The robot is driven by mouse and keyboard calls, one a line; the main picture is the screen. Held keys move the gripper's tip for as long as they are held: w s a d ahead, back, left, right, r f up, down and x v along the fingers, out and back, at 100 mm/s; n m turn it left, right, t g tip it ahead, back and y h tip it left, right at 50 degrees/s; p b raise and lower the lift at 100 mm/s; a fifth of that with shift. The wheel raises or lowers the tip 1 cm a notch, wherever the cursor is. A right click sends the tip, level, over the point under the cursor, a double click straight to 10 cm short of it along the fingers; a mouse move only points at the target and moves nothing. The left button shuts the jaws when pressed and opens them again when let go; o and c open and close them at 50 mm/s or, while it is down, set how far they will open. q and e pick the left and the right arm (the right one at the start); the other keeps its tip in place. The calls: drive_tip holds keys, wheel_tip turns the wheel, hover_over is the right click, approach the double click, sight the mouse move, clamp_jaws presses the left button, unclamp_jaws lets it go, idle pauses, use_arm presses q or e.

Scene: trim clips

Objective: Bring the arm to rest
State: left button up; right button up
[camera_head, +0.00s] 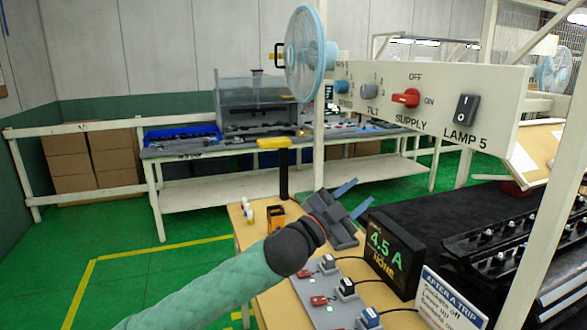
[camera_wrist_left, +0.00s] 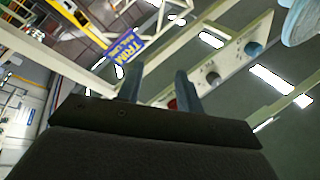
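My left gripper (camera_head: 357,198) is at the end of the green-sleeved arm, above the wooden table and just below the control panel (camera_head: 440,85). Its two blue fingers are apart with nothing between them. In the left wrist view its fingers (camera_wrist_left: 160,85) also stand apart and empty, pointing up toward the panel. The panel carries a red supply knob (camera_head: 405,98), a black lamp 5 rocker (camera_head: 467,109) and two smaller knobs. My right gripper is not in view.
A display (camera_head: 392,252) reading 4.5 A stands right of the gripper. Several small switches with cables (camera_head: 328,264) lie below it. A sign (camera_head: 450,300) is at the front. A blue fan (camera_head: 305,53) and a yellow-topped post (camera_head: 275,144) stand behind. A white workbench (camera_head: 220,192) is farther back.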

use_arm(q)
drive_tip(key=s+a+f+n+y, duration=0.35)
drive_tip(key=a+f+n, duration=0.2)
drive_tip(key=f, duration=0.55)
drive_tip(key=s+a+f+n+y, duration=0.2)
drive_tip(key=a+f+n+y, duration=0.25)
drive_tip(key=a+f, duration=0.4)
drive_tip(key=s+a+f+n+y, duration=0.3)
drive_tip(key=a+f+n+y, duration=0.15)
drive_tip(key=f, duration=0.85)
drive_tip(key=s+a+f+n+g+y, duration=0.1)
drive_tip(key=s+a+f+g+y, duration=0.15)
drive_tip(key=s+a+f, duration=0.5)
drive_tip(key=s+a+f+n+g+y, duration=0.1)
drive_tip(key=s+a+f+g, duration=0.3)
drive_tip(key=s, duration=0.6)
drive_tip(key=s+a+f+n+g+y, duration=0.1)
drive_tip(key=s+a+f+g, duration=0.2)
drive_tip(key=s+a+f, duration=0.35)
drive_tip(key=s+d+f, duration=0.1)
drive_tip(key=s+f, duration=0.1)
drive_tip(key=f, duration=1.1)
drive_tip(key=s+d+f+g, duration=0.1)
drive_tip(key=s+d+f, duration=0.1)
drive_tip(key=f, duration=1.2)
drive_tip(key=s+d+f+g, duration=0.1)
drive_tip(key=s+f, duration=0.3)
drive_tip(key=f, duration=1)
drive_tip(key=shift+d, duration=0.65)
